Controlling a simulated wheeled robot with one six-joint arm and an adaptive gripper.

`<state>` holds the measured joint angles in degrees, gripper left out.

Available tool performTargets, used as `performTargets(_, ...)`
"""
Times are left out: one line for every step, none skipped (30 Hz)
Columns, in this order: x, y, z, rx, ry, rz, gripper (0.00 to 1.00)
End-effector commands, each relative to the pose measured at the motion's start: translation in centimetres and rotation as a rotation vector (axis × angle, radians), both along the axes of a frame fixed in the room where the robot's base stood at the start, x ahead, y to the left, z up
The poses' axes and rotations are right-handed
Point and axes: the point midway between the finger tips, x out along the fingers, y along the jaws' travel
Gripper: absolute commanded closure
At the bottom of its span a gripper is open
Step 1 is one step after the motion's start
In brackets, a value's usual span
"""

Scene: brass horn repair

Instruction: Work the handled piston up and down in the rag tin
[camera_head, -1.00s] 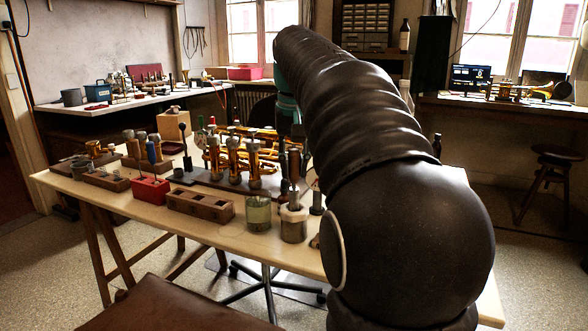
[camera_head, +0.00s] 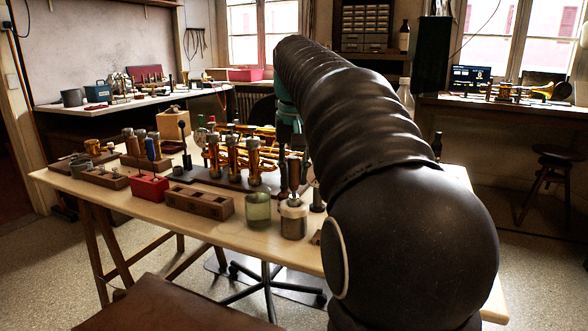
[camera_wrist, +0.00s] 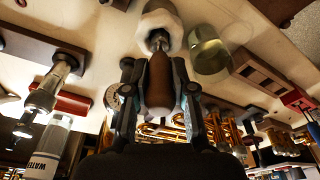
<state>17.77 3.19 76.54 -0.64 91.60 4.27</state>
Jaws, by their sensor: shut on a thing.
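The handled piston has a brown wooden handle (camera_wrist: 160,85), which also shows in the head view (camera_head: 294,172), and a metal shaft (camera_wrist: 157,41). My gripper (camera_wrist: 160,75) is shut on the handle, one finger on each side. The rag tin (camera_head: 293,225) stands at the front of the bench with pale rag at its mouth. The rag also shows in the wrist view (camera_wrist: 160,18). The piston stands about upright over the tin, its shaft going into the rag. Its lower end is hidden inside.
A greenish glass jar (camera_head: 258,209) stands just left of the tin. Left of it is a wooden block with holes (camera_head: 199,203), then a red block (camera_head: 150,189). A brass horn with valves (camera_head: 235,155) lies behind. A bottle labelled WATER (camera_wrist: 48,146) shows in the wrist view.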

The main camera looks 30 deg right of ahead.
Motion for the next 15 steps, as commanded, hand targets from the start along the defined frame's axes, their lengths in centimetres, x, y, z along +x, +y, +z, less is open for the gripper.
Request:
performTargets(0.0, 0.0, -0.4, 0.0, 0.0, 0.0, 1.0)
performTargets(0.0, 0.0, -0.5, 0.0, 0.0, 0.0, 1.0)
performTargets(0.0, 0.0, -0.4, 0.0, -0.001, 0.0, 1.0)
performTargets(0.0, 0.0, -0.3, 0.0, -0.001, 0.0, 1.0)
performTargets(0.0, 0.0, -0.3, 0.0, -0.001, 0.0, 1.0)
performTargets(0.0, 0.0, -0.2, 0.0, -0.001, 0.0, 1.0)
performTargets(0.0, 0.0, -0.1, 0.0, -0.001, 0.0, 1.0)
performTargets(0.0, 0.0, 0.0, 0.0, 0.0, 0.0, 1.0)
performTargets(0.0, 0.0, 0.2, 0.0, 0.0, 0.0, 1.0)
performTargets(0.0, 0.0, 0.3, 0.0, 0.0, 0.0, 1.0)
performTargets(0.0, 0.0, 0.5, 0.0, 0.0, 0.0, 1.0)
performTargets(0.0, 0.0, 0.8, 0.0, 0.0, 0.0, 1.0)
performTargets(0.0, 0.0, 0.9, 0.0, 0.0, 0.0, 1.0)
performTargets(0.0, 0.0, 1.1, 0.0, 0.0, 0.0, 1.0)
performTargets(0.0, 0.0, 1.3, 0.0, 0.0, 0.0, 1.0)
